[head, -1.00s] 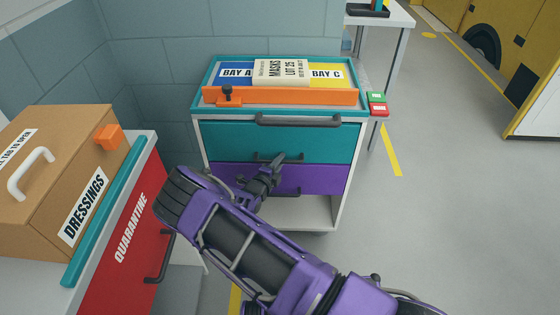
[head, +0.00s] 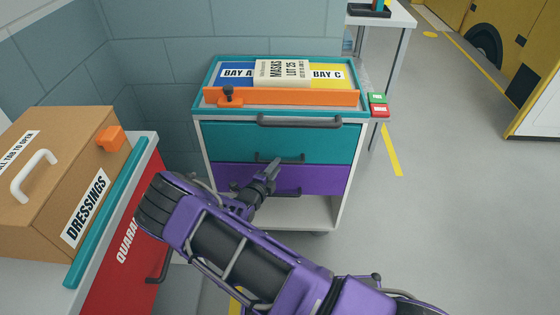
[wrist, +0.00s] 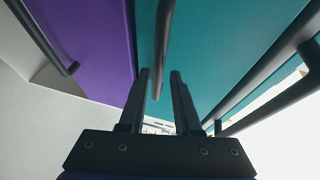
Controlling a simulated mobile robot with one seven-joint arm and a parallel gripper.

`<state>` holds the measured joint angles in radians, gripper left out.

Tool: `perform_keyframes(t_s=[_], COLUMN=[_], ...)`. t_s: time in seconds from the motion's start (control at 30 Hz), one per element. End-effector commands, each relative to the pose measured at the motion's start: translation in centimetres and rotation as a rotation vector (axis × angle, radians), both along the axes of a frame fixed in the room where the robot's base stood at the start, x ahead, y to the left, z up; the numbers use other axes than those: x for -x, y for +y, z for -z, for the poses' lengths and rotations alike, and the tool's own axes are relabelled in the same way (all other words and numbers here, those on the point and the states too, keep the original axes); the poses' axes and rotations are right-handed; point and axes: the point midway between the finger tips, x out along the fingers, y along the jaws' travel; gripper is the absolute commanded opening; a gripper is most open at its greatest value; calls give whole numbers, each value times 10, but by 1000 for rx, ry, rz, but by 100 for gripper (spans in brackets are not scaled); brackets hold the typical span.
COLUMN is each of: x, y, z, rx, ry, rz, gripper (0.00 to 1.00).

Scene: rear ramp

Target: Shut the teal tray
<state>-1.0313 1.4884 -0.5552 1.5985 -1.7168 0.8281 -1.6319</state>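The teal tray (head: 235,142) is the upper drawer of a cart, just above a purple drawer (head: 225,176). Its front looks nearly level with the purple one; I cannot tell exactly how far out it stands. Its dark bar handle (head: 290,158) also shows in the wrist view (wrist: 163,40). My gripper (head: 272,167) is in front of the drawers, just below that handle. In the wrist view my gripper (wrist: 160,75) has its fingers apart, with the end of the teal tray's handle appearing between them. I cannot tell whether they touch it.
At left, a DRESSINGS box (head: 50,165) sits on a red QUARANTINE cabinet (head: 115,275). Open floor (head: 460,220) lies to the right.

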Motion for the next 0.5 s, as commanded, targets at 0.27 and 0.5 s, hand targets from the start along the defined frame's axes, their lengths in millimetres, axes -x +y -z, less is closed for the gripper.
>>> perform_keyframes(t_s=[0.27,0.5], x=[64,103], y=[30,48], z=[-15,-21], rx=[-1,-2], ry=[2,3], rz=[-3,-2], gripper=[32,32])
